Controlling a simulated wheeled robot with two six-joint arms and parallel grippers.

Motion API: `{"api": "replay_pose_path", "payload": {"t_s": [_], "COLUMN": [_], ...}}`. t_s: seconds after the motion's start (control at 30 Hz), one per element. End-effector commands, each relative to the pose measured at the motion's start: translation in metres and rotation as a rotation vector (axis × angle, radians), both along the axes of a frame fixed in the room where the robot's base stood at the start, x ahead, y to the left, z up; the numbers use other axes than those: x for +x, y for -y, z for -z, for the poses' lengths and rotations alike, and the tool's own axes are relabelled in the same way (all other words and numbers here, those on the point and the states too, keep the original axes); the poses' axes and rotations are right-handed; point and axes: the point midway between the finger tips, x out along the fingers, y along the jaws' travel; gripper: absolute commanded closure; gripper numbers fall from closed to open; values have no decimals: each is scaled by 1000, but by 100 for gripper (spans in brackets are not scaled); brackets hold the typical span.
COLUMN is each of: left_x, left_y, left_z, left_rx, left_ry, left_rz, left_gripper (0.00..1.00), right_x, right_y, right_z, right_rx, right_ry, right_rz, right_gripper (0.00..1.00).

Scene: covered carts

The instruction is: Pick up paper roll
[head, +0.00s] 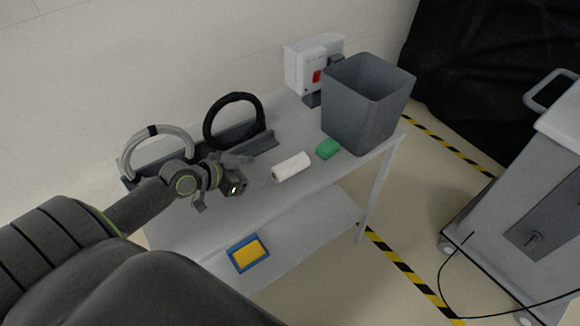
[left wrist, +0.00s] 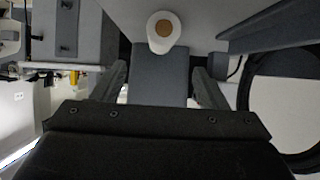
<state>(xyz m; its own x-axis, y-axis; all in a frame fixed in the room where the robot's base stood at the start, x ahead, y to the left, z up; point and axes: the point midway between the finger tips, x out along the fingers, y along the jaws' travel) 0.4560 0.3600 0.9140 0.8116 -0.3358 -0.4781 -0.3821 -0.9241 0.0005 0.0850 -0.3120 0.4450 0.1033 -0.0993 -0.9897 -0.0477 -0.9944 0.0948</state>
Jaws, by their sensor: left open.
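The paper roll (head: 291,167) is a short white cylinder lying on its side on the top of a grey cart (head: 259,197). In the left wrist view its round end with a tan core (left wrist: 165,31) faces me, beyond and roughly between my fingers. My left gripper (head: 244,175) is open and empty, a little to the left of the roll and apart from it. Its two fingers (left wrist: 162,80) also show in the left wrist view. My right gripper is not in view.
A green block (head: 328,149) and a grey bin (head: 361,108) stand right of the roll. Behind are a black ring (head: 207,134), a grey ring (head: 127,158) and a white box with a red switch (head: 302,66). A blue-and-yellow item (head: 249,253) lies on the lower shelf.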

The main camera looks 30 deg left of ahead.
Motion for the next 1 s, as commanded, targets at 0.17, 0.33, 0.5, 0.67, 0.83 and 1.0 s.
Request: {"api": "replay_pose_path", "payload": {"t_s": [0.17, 0.33, 0.5, 0.67, 0.83, 1.0], "left_x": [23, 43, 53, 60, 77, 92], "left_y": [10, 18, 22, 24, 29, 35], "left_z": [12, 24, 31, 34, 44, 53], "left_rx": [-5, -2, 0, 0, -3, -2], "left_ry": [0, -1, -2, -1, -2, -1], "left_rz": [-2, -1, 0, 0, -1, -1], "left_gripper": [33, 33, 33, 33, 33, 33], "right_x": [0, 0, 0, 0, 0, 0], "right_y": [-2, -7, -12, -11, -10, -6], "right_z": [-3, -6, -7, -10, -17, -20], "right_rx": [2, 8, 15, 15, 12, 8], "right_ry": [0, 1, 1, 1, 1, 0], "right_rz": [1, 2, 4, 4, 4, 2], "right_gripper": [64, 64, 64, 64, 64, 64]}}
